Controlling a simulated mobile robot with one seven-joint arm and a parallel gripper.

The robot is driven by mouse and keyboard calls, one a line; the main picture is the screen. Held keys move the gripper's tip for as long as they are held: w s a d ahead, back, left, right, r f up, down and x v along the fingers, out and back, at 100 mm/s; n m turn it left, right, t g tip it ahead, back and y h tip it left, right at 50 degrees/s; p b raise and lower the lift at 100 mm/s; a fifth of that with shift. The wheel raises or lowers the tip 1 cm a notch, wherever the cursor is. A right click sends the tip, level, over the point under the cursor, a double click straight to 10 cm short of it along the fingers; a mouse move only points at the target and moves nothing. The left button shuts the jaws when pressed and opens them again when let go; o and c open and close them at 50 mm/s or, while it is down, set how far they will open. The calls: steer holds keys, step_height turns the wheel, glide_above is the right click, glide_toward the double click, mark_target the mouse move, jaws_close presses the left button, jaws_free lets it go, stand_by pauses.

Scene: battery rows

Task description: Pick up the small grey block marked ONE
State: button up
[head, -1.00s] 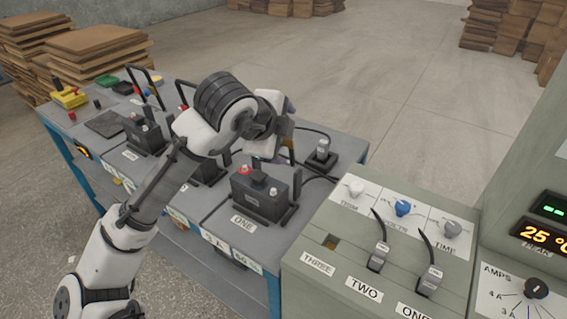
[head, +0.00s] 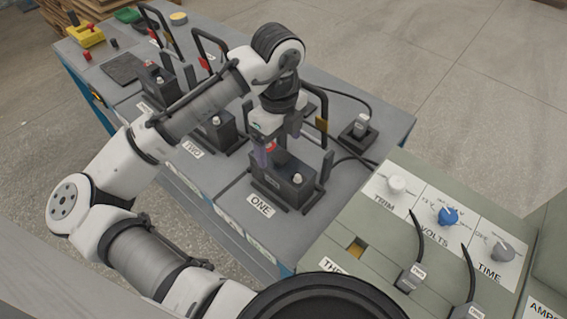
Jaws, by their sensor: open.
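Two small grey blocks with black cables sit in the green-grey console: one (head: 409,278) farther left, one (head: 467,312) cut by the bottom edge. Their small white labels are too small to read surely. In the earlier head view the right one stands behind the console label ONE. A dark battery (head: 284,180) stands on the bench behind a label ONE (head: 261,206). My gripper (head: 279,142) is open, pointing down over this battery's red-terminal end, well left of the console blocks. It hides part of the battery top; contact cannot be told.
The console (head: 393,233) has an empty slot (head: 355,247) and TRIM, VOLTS and TIME knobs. A grey plug (head: 361,125) stands in a dark holder at the bench corner. Other batteries with raised black handles stand leftward. Cables cross the bench; floor beyond is clear.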

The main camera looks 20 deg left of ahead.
mark_target(282, 156)
steer(key=f, duration=0.2)
steer(key=f+p, duration=0.1)
steer(key=f, duration=0.3)
steer(key=shift+s+d+p, duration=0.25)
steer(key=shift+d+p, duration=0.05)
steer(key=shift+d, duration=0.05)
steer(key=shift+f, duration=0.55)
steer(key=shift+w+r, duration=0.1)
steer(key=shift+r, duration=0.05)
jaws_close()
